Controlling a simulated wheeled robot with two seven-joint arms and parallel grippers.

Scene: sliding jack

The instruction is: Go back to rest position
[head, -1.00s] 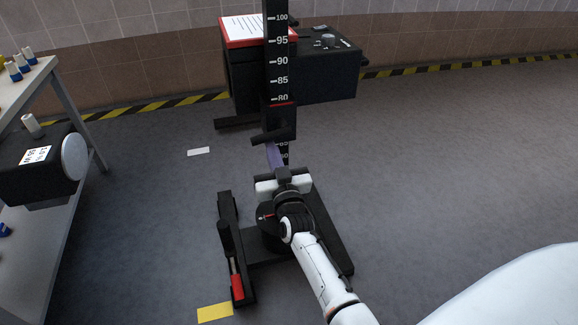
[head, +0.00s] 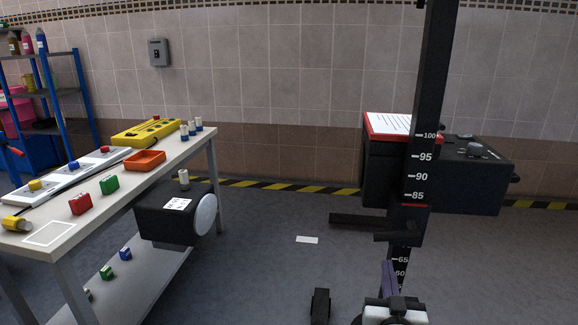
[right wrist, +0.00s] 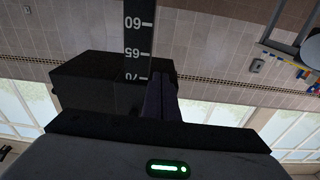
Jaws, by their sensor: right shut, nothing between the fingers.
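The jack's black column (head: 428,90) stands upright right of centre in the head view, with white scale marks. Its black carriage (head: 398,229) sits just below a red line under the 85 mark. My right gripper (head: 388,266) is low in the head view, in front of the column's lower part. Its dark purple fingers are together and empty. In the right wrist view the fingers (right wrist: 162,100) point toward the scale column (right wrist: 138,40); I cannot tell whether they touch it. My left gripper is not in view. The jack's base is mostly out of view.
A workbench (head: 130,168) with colored parts stands at left. A black box with a white disc (head: 205,214) is beside it. A black cabinet (head: 465,187) stands behind the column. A blue shelf rack (head: 85,95) is at far left.

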